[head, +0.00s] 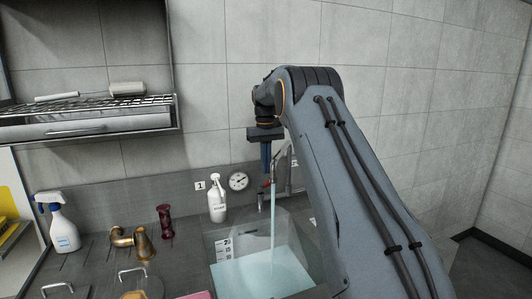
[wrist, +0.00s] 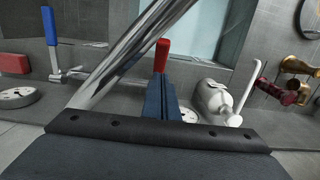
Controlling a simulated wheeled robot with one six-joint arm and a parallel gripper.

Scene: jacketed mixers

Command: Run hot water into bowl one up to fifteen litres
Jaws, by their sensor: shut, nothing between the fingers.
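Bowl one (head: 217,248), a clear-sided basin, stands at the bottom centre of the head view, near a wall tag "1" (head: 200,185). Pale blue water (head: 262,272) lies in it, and a stream (head: 274,225) falls into it from the metal spout. A scale plate (head: 223,249) stands at its left; its marks are too small to read surely. My gripper (head: 266,172) is shut and empty, pointing down beside the spout. In the wrist view, my gripper's fingers (wrist: 162,82) are just by a red handle (wrist: 161,55); contact is unclear. A blue lever (wrist: 50,25) is at the left.
A round dial (head: 238,181) is on the wall behind the bowl. A white bottle (head: 217,203), a spray bottle (head: 60,225), a brass tap (head: 135,240) and a dark red fitting (head: 165,220) stand to the left. A rack (head: 90,125) hangs above left.

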